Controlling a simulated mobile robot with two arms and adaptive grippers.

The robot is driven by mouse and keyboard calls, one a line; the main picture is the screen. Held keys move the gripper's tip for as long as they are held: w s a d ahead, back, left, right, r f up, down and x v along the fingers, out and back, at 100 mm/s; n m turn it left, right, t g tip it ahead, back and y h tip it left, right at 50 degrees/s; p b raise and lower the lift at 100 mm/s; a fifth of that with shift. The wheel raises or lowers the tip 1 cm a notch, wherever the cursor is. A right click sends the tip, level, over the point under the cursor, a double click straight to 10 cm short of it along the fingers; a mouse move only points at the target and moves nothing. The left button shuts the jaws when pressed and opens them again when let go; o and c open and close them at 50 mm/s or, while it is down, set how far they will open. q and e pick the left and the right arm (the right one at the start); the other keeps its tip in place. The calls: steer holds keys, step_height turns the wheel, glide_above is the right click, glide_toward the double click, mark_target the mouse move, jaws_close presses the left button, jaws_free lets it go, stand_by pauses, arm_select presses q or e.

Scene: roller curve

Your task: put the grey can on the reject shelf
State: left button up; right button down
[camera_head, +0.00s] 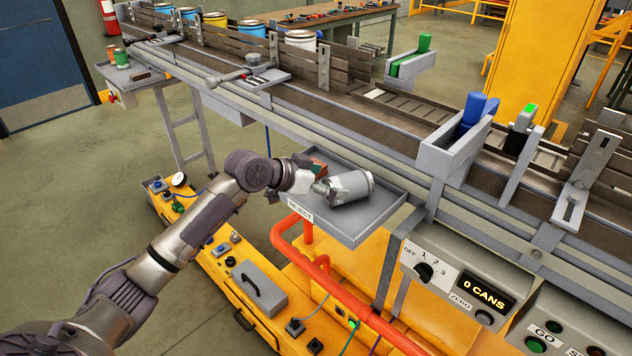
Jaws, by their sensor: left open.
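The grey can (358,187) lies on its side on the reject shelf, a grey tray (384,215) with a raised rim and a "REJECT" label (300,211) on its front left corner. My left gripper (332,188) is over the shelf at the can's left end, its jaws open. Its fingers overlap the can in the picture, and I cannot tell whether they touch it. The can's left end is partly hidden by the gripper. My right gripper is not in view.
A reddish-brown object (316,168) sits on the shelf behind my gripper. The conveyor (330,105) with side rails runs behind the shelf, carrying several coloured cans (250,30) at upper left. A red pipe (335,285) and a control panel reading "0 CANS" (486,292) are in front.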

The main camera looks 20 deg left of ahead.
arm_select(q)
steer(key=shift+b+v, duration=0.35)
steer(key=shift+v, duration=2.05)
